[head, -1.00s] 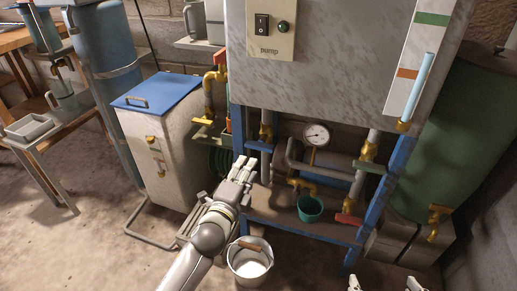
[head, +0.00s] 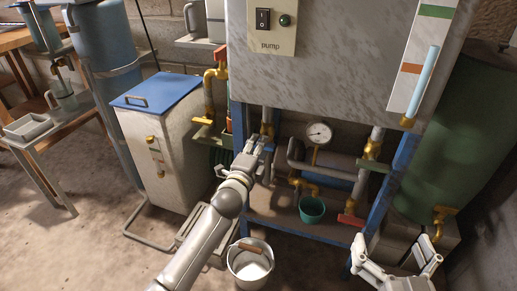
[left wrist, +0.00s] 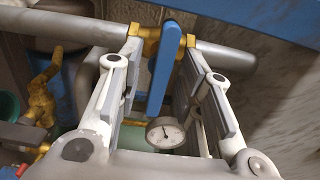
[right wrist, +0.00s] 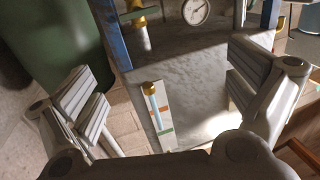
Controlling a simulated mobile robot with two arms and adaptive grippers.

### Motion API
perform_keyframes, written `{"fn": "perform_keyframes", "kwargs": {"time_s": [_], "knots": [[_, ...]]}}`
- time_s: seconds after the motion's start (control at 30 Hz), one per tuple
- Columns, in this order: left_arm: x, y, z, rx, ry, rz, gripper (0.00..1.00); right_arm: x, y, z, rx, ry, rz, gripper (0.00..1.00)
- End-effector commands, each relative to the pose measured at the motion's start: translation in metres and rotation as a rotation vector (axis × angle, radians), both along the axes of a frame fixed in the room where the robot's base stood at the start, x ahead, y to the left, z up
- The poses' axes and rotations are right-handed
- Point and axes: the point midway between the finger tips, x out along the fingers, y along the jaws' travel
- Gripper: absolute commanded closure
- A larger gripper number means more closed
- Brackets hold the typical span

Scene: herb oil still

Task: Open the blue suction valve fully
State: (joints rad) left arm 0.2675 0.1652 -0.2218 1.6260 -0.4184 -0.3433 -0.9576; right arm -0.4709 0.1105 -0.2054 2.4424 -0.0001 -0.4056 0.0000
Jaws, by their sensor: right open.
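The blue suction valve's lever (left wrist: 162,68) stands out from a brass valve body (left wrist: 146,42) on a grey pipe in the left wrist view. My left gripper (left wrist: 168,88) is open, one finger on each side of the lever, with gaps visible on both sides. In the head view the left gripper (head: 254,146) is at the pipe on the frame's left side, and it largely hides the lever there. My right gripper (head: 402,248) is open and empty at the lower right; it also shows in the right wrist view (right wrist: 165,95).
A pressure gauge (head: 319,132) and brass tap over a teal cup (head: 311,209) are right of the left gripper. A red-handled valve (head: 350,220) and green-handled valve (head: 372,165) sit near the right post. A metal bucket (head: 250,262) stands on the floor below.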

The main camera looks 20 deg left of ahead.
Motion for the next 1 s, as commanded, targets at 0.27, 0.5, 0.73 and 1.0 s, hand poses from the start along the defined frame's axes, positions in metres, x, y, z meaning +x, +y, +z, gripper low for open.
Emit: {"fn": "perform_keyframes", "kwargs": {"time_s": [0.27,0.5,0.73,1.0], "knots": [[0.0,0.0,0.0,0.0,0.0,0.0,0.79,0.0,0.0,0.0,0.0,0.0,0.0,0.0],[0.0,0.0,0.0,0.0,0.0,0.0,1.0,0.0,0.0,0.0,0.0,0.001,0.0,0.0],[0.0,0.0,0.0,-0.013,0.001,0.0,1.0,0.0,0.0,-0.001,-0.003,0.015,0.0,0.0],[0.0,-0.001,0.001,-0.113,0.007,0.0,1.0,-0.009,-0.008,-0.036,-0.051,0.202,-0.014,0.0]]}}
